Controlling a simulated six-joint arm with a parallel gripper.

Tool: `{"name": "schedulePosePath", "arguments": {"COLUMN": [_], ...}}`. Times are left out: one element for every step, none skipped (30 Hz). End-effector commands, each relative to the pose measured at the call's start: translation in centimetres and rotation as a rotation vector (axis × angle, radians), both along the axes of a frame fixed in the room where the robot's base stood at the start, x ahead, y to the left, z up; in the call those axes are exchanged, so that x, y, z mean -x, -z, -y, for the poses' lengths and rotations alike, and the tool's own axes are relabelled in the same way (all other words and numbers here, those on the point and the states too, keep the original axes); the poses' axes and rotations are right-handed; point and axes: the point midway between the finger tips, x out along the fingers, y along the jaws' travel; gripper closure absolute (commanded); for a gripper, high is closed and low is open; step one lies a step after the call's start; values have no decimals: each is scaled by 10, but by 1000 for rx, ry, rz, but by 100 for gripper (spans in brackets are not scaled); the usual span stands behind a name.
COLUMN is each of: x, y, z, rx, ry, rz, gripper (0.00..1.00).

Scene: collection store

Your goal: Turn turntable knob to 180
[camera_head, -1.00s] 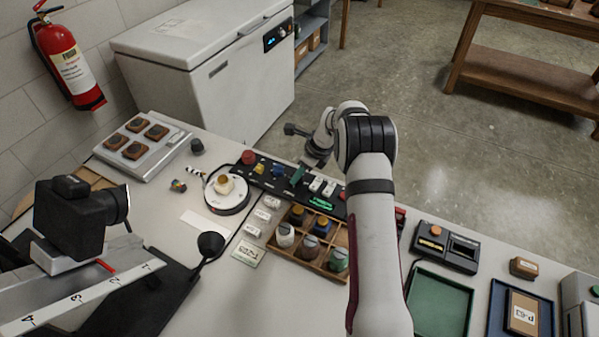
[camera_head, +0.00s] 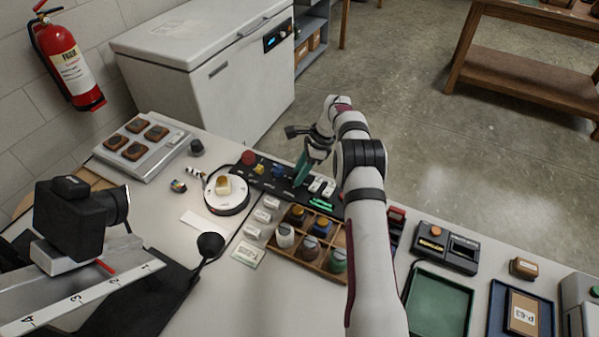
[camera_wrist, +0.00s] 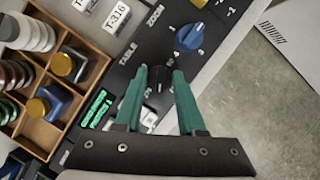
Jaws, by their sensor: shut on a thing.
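The black turntable knob (camera_wrist: 158,78) is on the dark control panel (camera_head: 262,180), by the printed word TABLE. My gripper (camera_wrist: 160,75) has its green fingers shut on this knob, one on each side. In the head view my gripper (camera_head: 299,181) points down at the panel's right part. The fingers hide much of the knob and its scale, so I cannot read its setting. The round white turntable (camera_head: 227,203) carries a small tan and white object (camera_head: 223,186).
A blue knob (camera_wrist: 190,37) stands close to my fingers. A wooden compartment box (camera_head: 325,268) with several jars sits in front of the panel. A camera (camera_head: 75,220) stands at left. A red button (camera_head: 248,158) is at the panel's far end.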

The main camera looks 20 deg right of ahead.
Motion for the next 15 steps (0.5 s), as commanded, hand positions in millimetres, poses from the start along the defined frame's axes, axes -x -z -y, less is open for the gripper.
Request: {"name": "schedulePosePath", "arguments": {"x": [0,0,-1,-1,-1,-1,-1,-1,-1,-1,-1,-1,-1,-1,-1], "y": [1,1,1,1,1,1,1,1,1,1,1,1,1,1,1], "z": [1,1,1,1,1,1,1,1,1,1,1,1,1,1,1], "rx": [2,2,3,2,3,2,3,3,3,3,3,4,3,3,3], "ry": [-28,-47,-72,-88,-106,-126,-139,-152,-166,-177,-187,-197,-204,-210,-217], "rz": [0,1,0,0,0,0,-1,-1,0,-1,0,0,1,-1,-1], "gripper": [100,100,100,100,100,100,100,100,100,100,100,100,100,100,100]}}
